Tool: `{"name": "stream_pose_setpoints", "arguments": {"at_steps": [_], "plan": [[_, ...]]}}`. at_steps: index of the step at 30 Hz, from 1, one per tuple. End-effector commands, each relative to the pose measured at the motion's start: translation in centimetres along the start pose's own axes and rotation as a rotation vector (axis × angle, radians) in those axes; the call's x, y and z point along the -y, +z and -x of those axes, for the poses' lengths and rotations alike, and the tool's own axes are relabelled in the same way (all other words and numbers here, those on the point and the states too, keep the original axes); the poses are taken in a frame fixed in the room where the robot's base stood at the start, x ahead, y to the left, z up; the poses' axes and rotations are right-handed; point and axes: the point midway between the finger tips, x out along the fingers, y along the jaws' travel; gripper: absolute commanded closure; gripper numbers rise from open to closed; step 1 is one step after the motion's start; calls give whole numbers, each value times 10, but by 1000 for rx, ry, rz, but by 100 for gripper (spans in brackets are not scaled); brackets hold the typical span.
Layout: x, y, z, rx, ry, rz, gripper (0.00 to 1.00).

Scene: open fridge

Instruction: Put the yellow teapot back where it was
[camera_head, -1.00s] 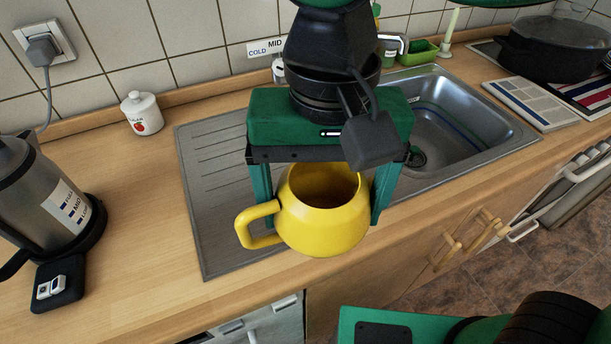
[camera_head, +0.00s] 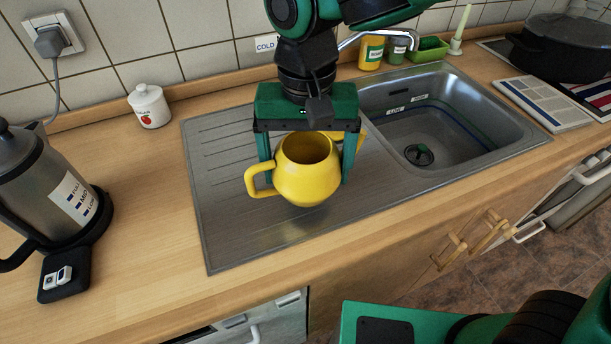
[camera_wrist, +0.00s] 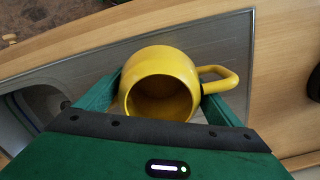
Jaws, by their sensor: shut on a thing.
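The yellow teapot (camera_head: 306,186) is round and open at the top, with no lid on it. It hangs upright or nearly so over the ribbed drainboard (camera_head: 225,220) of the steel sink; I cannot tell how high. Its handle points left in the head view, and another yellow part shows behind the right finger. My gripper (camera_head: 308,170) is shut on the teapot, one finger on each side of its body. In the wrist view the teapot (camera_wrist: 160,92) sits between the green fingers, its handle to the right.
The sink basin (camera_head: 455,120) is to the right. A kettle (camera_head: 60,195) on its base and a white lidded jar (camera_head: 149,107) stand to the left. A tap, a yellow bottle (camera_head: 371,52) and a green tray (camera_head: 428,48) are behind. A dark pot (camera_head: 560,50) is at the far right.

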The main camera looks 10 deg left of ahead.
Motion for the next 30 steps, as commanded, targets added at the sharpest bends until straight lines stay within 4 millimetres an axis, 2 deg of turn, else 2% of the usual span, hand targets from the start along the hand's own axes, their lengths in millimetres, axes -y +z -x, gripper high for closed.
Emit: {"name": "stream_pose_setpoints", "arguments": {"at_steps": [6,9,20,21,22,30], "plan": [[0,0,-28,2,3,1,60],[0,0,-36,1,1,1,60],[0,0,-38,1,1,0,60],[-1,0,-39,1,1,0,8],[0,0,-39,1,1,0,1],[0,0,-37,1,1,0,0]]}}
